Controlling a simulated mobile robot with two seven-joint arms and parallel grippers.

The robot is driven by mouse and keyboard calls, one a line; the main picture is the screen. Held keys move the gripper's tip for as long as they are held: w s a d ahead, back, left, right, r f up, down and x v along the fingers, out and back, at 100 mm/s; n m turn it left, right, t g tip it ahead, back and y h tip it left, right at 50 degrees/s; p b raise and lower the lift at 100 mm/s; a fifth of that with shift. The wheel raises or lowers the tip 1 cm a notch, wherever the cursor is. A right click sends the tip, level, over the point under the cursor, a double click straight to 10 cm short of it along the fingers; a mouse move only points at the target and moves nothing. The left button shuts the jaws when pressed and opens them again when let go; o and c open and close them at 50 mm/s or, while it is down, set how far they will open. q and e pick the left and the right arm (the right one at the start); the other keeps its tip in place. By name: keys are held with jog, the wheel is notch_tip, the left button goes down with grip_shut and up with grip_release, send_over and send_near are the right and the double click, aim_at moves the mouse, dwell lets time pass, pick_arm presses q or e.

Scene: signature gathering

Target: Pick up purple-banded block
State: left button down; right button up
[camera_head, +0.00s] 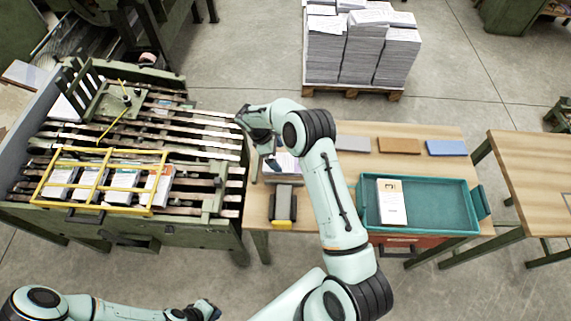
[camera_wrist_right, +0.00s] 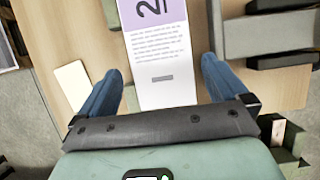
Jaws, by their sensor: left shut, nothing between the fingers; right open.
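The purple-banded block (camera_wrist_right: 157,50) is a white printed slab with a purple band and a large dark "2" at its far end in the right wrist view. My right gripper (camera_wrist_right: 162,70) is open, with one blue finger to each side of the block; I cannot tell whether they touch it. In the head view the block (camera_head: 289,168) lies on the wooden table, partly hidden by my right gripper (camera_head: 272,160). My left gripper (camera_head: 208,310) is shut and empty at the bottom of the view, away from the block.
A teal tray (camera_head: 440,220) holding a white block (camera_head: 391,203) stands right of my right arm. A grey-and-yellow item (camera_head: 283,206) is near the table's front. Grey, brown and blue slabs lie along the back. A yellow frame (camera_head: 100,182) over several blocks is on the machine at left.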

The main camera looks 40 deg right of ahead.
aim_at(283, 162)
jog(key=x, duration=0.5)
jog(key=shift+f, duration=0.1)
jog(key=c, duration=0.7)
jog(key=shift+c, duration=0.7)
